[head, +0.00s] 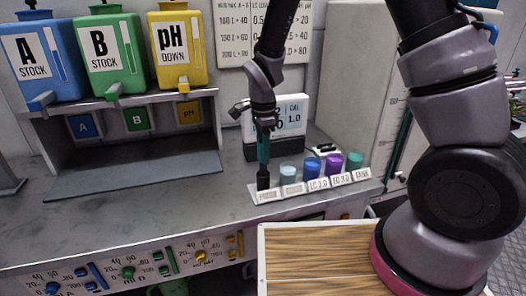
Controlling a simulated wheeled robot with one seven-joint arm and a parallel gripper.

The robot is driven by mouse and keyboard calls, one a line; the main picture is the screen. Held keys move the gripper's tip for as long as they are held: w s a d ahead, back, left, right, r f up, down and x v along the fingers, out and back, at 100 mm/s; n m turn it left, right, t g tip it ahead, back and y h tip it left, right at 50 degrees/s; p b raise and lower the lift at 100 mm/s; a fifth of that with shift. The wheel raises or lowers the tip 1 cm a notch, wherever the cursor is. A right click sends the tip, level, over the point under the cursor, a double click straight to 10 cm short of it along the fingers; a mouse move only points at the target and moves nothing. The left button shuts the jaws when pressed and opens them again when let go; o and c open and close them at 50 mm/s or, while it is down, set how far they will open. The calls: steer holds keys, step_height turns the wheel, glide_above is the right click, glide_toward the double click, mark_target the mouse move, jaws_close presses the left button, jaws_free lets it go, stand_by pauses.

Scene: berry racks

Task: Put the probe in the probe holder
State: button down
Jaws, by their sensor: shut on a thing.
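My gripper (263,116) points down over the bench and is shut on the probe, a slim teal stick (263,147). The probe hangs about upright below the fingers. Below the teal part is a black piece (263,181); I cannot tell whether it is the probe's tip or part of the probe holder. It stands at the left end of a white labelled rack (322,187), behind a first label that seems to read PROBE (268,195). How far the probe sits in the holder cannot be told.
A white-faced meter (292,116) stands behind. Stock tanks A (46,85), B and pH sit left. The bench (130,205) is clear left.

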steer(key=shift+f, duration=0.3)
steer(key=shift+c, duration=1.9)
jaws_free()
step_height(320, 180, up, 11)
steer(key=shift+f, duration=0.1)
